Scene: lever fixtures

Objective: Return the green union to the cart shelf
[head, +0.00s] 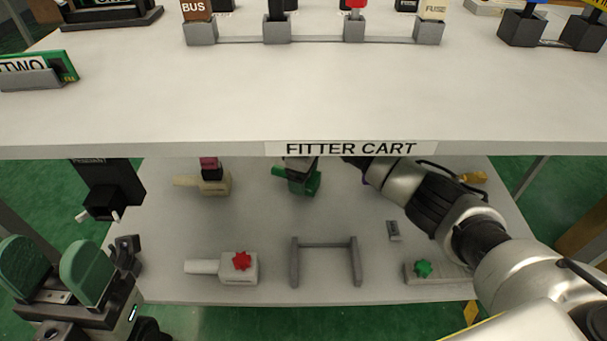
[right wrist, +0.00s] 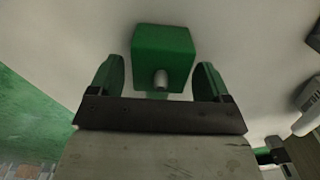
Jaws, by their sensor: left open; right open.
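The green union (head: 312,184) is at the back middle of the cart's lower shelf (head: 330,212), just under the upper shelf's front edge. In the right wrist view the union (right wrist: 163,48) is a green block with a grey stub facing me. My right gripper (right wrist: 158,78) is open, with one green pad on each side of the union's near end and gaps visible. In the head view it is mostly hidden behind the upper edge and its own arm. Whether the union touches the shelf is unclear. My left gripper (head: 57,268) is open and empty at the lower left.
The upper shelf (head: 230,105), labelled FITTER CART, overhangs the lower one. The lower shelf holds a beige valve (head: 215,183), a white valve with red knob (head: 238,268), a grey bracket (head: 325,245) and a green-knobbed fixture (head: 424,270). A black holder (head: 105,190) hangs at left.

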